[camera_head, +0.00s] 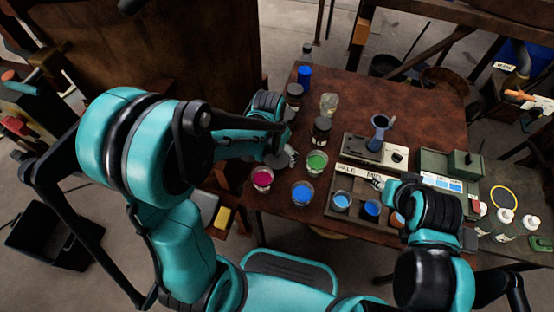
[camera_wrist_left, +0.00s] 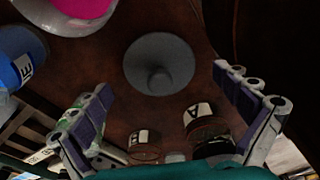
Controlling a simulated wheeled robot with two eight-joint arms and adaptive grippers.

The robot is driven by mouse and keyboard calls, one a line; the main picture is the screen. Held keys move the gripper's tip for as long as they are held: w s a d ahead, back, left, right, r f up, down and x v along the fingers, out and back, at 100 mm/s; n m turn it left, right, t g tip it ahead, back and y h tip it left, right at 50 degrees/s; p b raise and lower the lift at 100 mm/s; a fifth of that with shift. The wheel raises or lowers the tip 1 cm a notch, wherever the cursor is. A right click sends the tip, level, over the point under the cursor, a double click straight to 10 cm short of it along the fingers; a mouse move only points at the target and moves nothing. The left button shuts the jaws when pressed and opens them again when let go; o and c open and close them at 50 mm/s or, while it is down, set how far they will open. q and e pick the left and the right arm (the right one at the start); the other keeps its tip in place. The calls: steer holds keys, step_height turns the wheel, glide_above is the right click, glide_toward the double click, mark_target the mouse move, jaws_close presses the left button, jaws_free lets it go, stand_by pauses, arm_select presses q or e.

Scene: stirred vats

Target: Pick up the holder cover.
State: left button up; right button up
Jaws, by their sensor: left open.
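A round grey lid with a small knob, which looks like the holder cover (camera_wrist_left: 160,62), lies flat on the brown table in the left wrist view. My left gripper (camera_wrist_left: 165,115) is open, with its two fingers wide apart on either side of the lid's line and nothing between them touching it. In the head view my left gripper (camera_head: 288,157) is low over the table's left part, beside the pink beaker, and my arm hides much of the lid there. My right gripper (camera_head: 378,182) is over the crate at the right; its jaws are too small to read.
A pink beaker (camera_head: 262,178), a blue beaker (camera_head: 302,192) and a green beaker (camera_head: 317,162) stand close to the left gripper. A dark jar (camera_head: 321,131) and a clear flask (camera_head: 328,104) stand behind. A grey scale (camera_head: 374,152) is to the right.

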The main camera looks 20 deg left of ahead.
arm_select(q)
steer(key=shift+f, duration=0.3)
steer(key=shift+r, duration=0.1)
steer(key=shift+c, duration=0.6)
steer(key=c, duration=1.5)
steer(key=shift+s, duration=0.15)
steer(key=shift+c, duration=1.1)
steer(key=shift+r, duration=0.1)
